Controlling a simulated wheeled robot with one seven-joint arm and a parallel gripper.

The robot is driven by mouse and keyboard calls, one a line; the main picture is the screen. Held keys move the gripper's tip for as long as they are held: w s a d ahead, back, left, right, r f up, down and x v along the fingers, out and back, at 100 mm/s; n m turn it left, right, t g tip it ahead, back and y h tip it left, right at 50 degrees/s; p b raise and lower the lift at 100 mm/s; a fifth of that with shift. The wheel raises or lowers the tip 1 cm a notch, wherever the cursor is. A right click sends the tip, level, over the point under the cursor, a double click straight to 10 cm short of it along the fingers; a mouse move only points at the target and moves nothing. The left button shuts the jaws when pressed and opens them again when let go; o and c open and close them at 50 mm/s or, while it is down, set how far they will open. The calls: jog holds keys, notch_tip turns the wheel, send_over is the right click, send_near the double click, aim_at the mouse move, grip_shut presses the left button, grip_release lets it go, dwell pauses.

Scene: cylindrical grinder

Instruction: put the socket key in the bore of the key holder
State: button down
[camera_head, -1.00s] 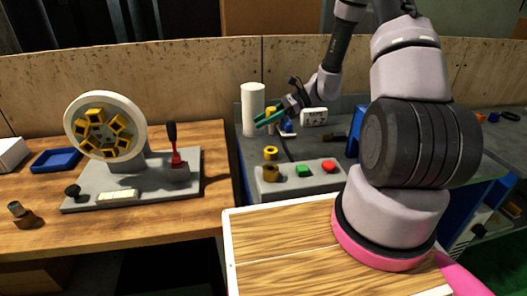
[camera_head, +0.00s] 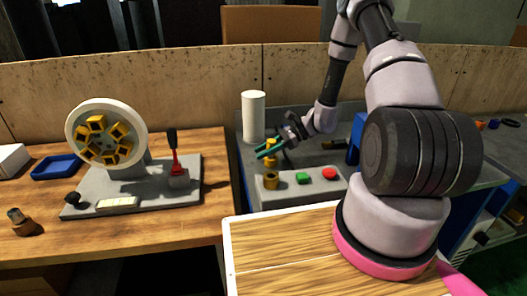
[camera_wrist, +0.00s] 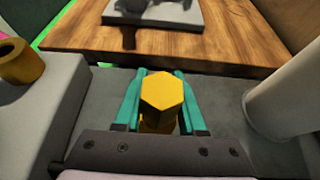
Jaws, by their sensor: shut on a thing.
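The socket key (camera_wrist: 161,92) is yellow with a hexagonal head. In the wrist view it sits between the teal fingers of my gripper (camera_wrist: 154,100), which is shut on it. In the head view my gripper (camera_head: 270,149) is above and behind the grey control block, with yellow parts of the key (camera_head: 270,159) showing by the fingers. The key holder looks to be the brass cylinder with a dark bore (camera_head: 271,181) on the block's left end; it also shows at the left edge of the wrist view (camera_wrist: 20,62). The key is apart from the bore.
The grey block (camera_head: 300,196) has a green button (camera_head: 303,178) and a red button (camera_head: 329,174). A white cylinder (camera_head: 254,115) stands behind my gripper, at the right in the wrist view. A wheel fixture (camera_head: 107,134) stands on the wooden table at left.

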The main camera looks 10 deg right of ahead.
jog(key=shift+c, duration=2.4)
grip_release()
jog(key=shift+d+r, duration=0.1)
jog(key=shift+r, duration=0.05)
jog(key=v, duration=0.7)
jog(key=shift+d+r, duration=0.1)
jog(key=s+r+n+h, duration=0.3)
jog(key=r+n, duration=0.1)
jog(key=r, duration=0.6)
jog(key=s+r+n+h, duration=0.3)
jog(key=r+n, duration=0.1)
jog(key=r, duration=0.7)
jog(key=s+d+r+n+t+h, duration=0.2)
jog(key=s+r+n+t+h, duration=0.2)
jog(key=s+r, duration=1.1)
jog(key=r+n+t, duration=0.1)
jog(key=t, duration=0.2)
jog(key=shift+d+n+h, duration=0.2)
jog(key=shift+n+h, duration=0.2)
